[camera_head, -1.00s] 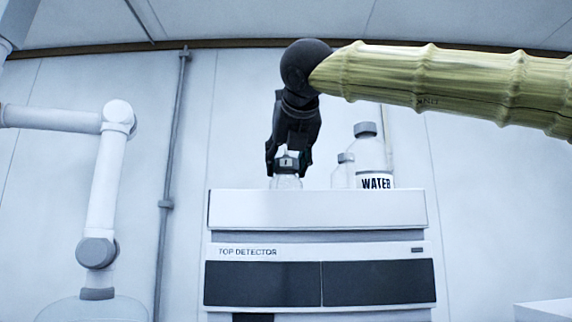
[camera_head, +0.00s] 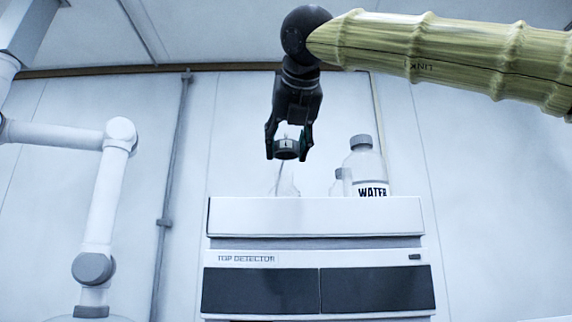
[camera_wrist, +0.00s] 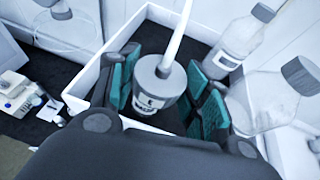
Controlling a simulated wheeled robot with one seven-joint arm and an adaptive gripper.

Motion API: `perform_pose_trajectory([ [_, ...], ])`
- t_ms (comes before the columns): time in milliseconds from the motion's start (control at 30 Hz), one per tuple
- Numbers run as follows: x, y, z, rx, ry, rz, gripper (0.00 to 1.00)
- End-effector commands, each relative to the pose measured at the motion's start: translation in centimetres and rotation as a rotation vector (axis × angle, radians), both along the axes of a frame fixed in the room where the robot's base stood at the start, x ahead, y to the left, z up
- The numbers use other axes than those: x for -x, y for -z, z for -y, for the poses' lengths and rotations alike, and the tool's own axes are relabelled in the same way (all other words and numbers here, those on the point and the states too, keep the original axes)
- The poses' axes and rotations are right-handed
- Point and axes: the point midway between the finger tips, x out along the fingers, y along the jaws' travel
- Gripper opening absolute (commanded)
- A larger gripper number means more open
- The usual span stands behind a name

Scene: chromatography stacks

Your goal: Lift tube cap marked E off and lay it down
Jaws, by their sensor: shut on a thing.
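In the head view, my gripper (camera_head: 288,143) is shut on a grey tube cap (camera_head: 286,153) and holds it in the air, pointing down. Below it, a clear bottle (camera_head: 285,184) stands on top of the detector unit, apart from the cap. In the wrist view, the grey cap (camera_wrist: 150,90) sits between the teal finger pads of my gripper (camera_wrist: 165,98). A white tube (camera_wrist: 180,30) runs up from the cap. A small white label with dark lettering shows on the cap's side; the lettering is hard to read. The bottle is mostly hidden behind the cap in this view.
A WATER bottle (camera_head: 365,168) and a smaller capped bottle (camera_head: 338,182) stand just right of the clear bottle. The white tray wall (camera_wrist: 84,78) rims the top of the unit. A white jointed arm (camera_head: 105,200) stands at the left.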

Motion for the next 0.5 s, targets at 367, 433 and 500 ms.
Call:
perform_pose_trajectory([
  [367, 7.9, -0.4, 0.3, -0.001, -0.001, 0.002, 0.23],
  [433, 8.9, -0.6, 0.3, 0.000, 0.000, 0.001, 0.23],
  [500, 9.6, -0.7, 0.4, -0.001, -0.001, 0.001, 0.23],
])
